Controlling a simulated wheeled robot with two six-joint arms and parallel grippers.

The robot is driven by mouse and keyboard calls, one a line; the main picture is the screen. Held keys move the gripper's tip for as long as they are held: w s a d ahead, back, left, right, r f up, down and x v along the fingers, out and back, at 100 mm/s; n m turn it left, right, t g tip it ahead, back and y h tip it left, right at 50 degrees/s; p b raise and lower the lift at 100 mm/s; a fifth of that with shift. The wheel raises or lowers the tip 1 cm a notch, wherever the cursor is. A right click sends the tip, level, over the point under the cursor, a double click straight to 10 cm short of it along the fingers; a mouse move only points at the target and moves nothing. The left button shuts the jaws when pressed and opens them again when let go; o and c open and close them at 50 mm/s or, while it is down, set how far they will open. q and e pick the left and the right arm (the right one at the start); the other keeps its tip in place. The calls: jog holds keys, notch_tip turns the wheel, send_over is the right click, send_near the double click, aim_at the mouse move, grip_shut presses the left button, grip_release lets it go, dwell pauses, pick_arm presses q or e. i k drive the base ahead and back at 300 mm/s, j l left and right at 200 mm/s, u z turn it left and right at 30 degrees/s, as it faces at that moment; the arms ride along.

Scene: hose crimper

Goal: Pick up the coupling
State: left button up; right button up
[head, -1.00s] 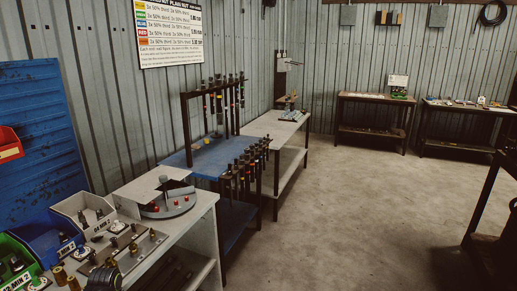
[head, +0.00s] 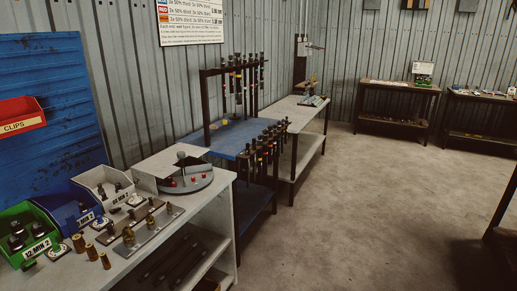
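Several brass fittings stand upright at the near left of the grey bench, such as the brass fitting (head: 91,252) in front of the bins. A steel plate (head: 160,232) behind them carries more brass and dark fittings. Dark fittings sit in the green bin (head: 50,250), the blue bin (head: 72,222) and the grey bin (head: 93,175). I cannot tell which piece is the coupling. Neither of my grippers shows in the head view.
A round grey device (head: 187,183) with red knobs stands at the bench's far end. Beyond it is a blue table (head: 225,140) with a rack of dark tools or hoses. A red clip bin (head: 20,117) hangs at the left. Open floor (head: 350,220) lies to the right.

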aim_at(118, 185)
jog(key=u, duration=0.6)
jog(key=i+l+u, duration=0.15)
jog(key=u, duration=0.25)
jog(key=i+l+u, duration=0.1)
jog(key=l+u, duration=0.3)
jog(key=i+l+u, duration=0.1)
jog(key=l+u, duration=0.5)
jog(key=u, duration=0.15)
jog(key=l+u, duration=0.1)
jog(key=l, duration=0.95)
